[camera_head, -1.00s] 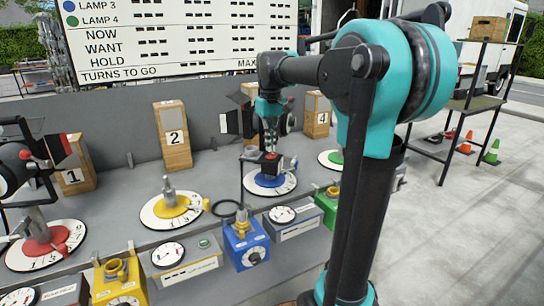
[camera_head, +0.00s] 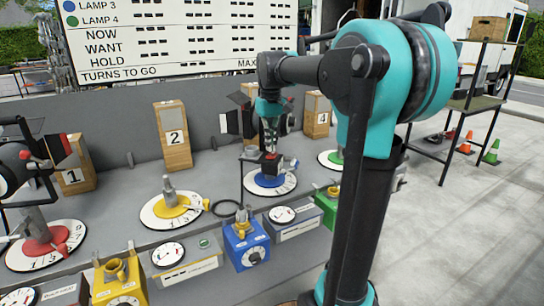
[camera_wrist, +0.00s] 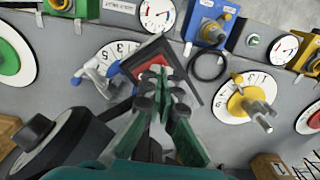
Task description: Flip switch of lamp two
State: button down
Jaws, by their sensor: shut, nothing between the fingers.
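The wooden block marked 2 (camera_head: 174,137) stands at the back of the grey bench. In front of it is a round white dial with a yellow centre (camera_head: 172,208) and a grey upright post. The yellow dial also shows in the wrist view (camera_wrist: 236,103), right of my gripper. I cannot make out which part is lamp two's switch. My gripper (camera_head: 270,150) is shut and empty, pointing down above the blue-centred dial (camera_head: 262,186). In the wrist view its fingertips (camera_wrist: 160,78) are over a black-framed red part (camera_wrist: 172,63), and they hide some of it; contact cannot be told.
A yellow box (camera_head: 118,284), blue box (camera_head: 243,246) and green box (camera_head: 328,204) line the bench front, with gauges between. A black ring (camera_head: 225,208) lies between the yellow and blue dials. A black lamp with a red part (camera_head: 20,158) stands at left.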

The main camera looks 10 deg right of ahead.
aim_at(270, 155)
jog(key=shift+f, duration=1.05)
dwell(0.6)
jog(key=shift+r, duration=3.5)
